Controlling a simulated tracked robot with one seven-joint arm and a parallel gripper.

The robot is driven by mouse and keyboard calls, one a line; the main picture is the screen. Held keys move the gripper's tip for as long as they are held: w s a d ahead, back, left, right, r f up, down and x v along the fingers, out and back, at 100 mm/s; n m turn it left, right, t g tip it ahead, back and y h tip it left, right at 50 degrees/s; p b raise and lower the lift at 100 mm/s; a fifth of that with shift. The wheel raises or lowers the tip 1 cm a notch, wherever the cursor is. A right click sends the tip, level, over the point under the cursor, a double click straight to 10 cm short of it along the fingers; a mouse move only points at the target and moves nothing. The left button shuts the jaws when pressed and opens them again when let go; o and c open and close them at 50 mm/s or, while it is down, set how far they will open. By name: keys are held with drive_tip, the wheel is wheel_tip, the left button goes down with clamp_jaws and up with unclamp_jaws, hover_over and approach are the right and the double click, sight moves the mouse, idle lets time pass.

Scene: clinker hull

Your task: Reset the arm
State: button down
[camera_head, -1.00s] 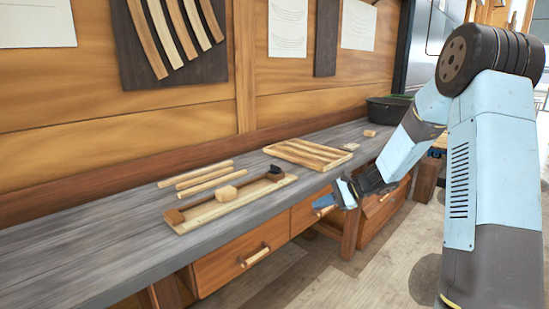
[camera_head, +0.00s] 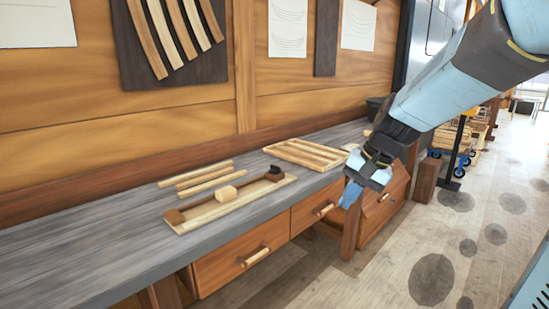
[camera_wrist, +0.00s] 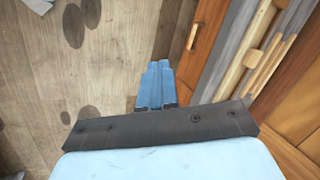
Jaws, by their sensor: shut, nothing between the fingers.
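My gripper (camera_head: 350,195) is at the end of my arm, right of centre in the head view. It hangs in front of the workbench edge, pointing down, beside the drawers. Its blue fingers are together and hold nothing. In the wrist view the closed fingers (camera_wrist: 156,85) point away over the floor, with the drawer fronts to their right.
The grey workbench (camera_head: 90,245) runs along the wooden wall. A pale board (camera_head: 215,212) with a dark-headed tool and a small block, several wooden strips (camera_head: 205,180) and a slatted wooden frame (camera_head: 306,153) lie on it. Drawers (camera_head: 240,260) sit below. Open floor (camera_head: 480,220) lies right.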

drive_tip(key=s+d+r+n+t+h, duration=0.2)
drive_tip(key=s+d, duration=0.1)
drive_tip(key=s, duration=0.4)
drive_tip(key=s+d+r+n+t+h, duration=0.1)
drive_tip(key=s+d+r+h, duration=0.1)
drive_tip(key=s, duration=0.5)
drive_tip(key=shift+s+d+r+n+t, duration=0.35)
drive_tip(key=shift+d+r, duration=0.2)
drive_tip(key=shift+d, duration=0.2)
